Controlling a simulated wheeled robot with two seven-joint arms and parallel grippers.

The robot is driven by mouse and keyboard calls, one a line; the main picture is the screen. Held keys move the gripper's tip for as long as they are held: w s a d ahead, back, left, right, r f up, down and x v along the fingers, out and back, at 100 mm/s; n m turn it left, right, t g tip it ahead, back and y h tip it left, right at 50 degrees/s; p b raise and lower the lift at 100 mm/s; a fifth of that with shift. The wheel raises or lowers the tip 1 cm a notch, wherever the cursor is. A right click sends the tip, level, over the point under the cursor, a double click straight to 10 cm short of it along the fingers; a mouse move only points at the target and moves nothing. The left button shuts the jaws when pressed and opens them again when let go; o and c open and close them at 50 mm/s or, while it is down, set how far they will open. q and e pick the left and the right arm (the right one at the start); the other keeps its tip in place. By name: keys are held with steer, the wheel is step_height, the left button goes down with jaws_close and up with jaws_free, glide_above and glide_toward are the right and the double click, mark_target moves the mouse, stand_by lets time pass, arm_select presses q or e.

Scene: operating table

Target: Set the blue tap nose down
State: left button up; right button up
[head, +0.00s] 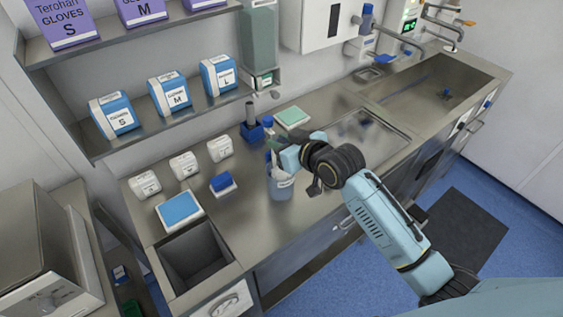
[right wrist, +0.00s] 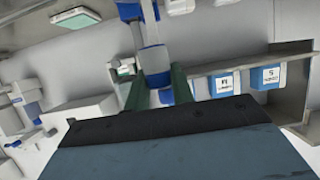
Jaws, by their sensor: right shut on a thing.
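My right gripper (head: 275,155) is over the steel counter, above a grey-blue container (head: 280,190) near the counter's front edge. In the right wrist view its two green fingers (right wrist: 158,92) are shut on a slim grey piece with blue bands (right wrist: 153,60), which I take to be the blue tap nose. The gripper and wrist hide most of this piece in the head view. I cannot tell whether it touches anything below. My left gripper is not in view.
The steel counter (head: 255,215) holds a blue holder (head: 251,132), a green-topped box (head: 292,117), white boxes (head: 185,165) and a blue-topped box (head: 180,209). A sink (head: 430,90) is at the right. A shelf (head: 180,118) with blue glove boxes hangs behind.

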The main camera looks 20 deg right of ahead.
mark_target(282, 173)
steer(key=shift+f, duration=3.6)
steer(key=shift+f, duration=0.1)
steer(key=o, duration=1)
steer(key=shift+s+r, duration=0.1)
steer(key=shift+r, duration=0.1)
steer(key=v, duration=1.1)
steer(key=shift+s+d, duration=0.1)
steer(key=shift+s, duration=0.3)
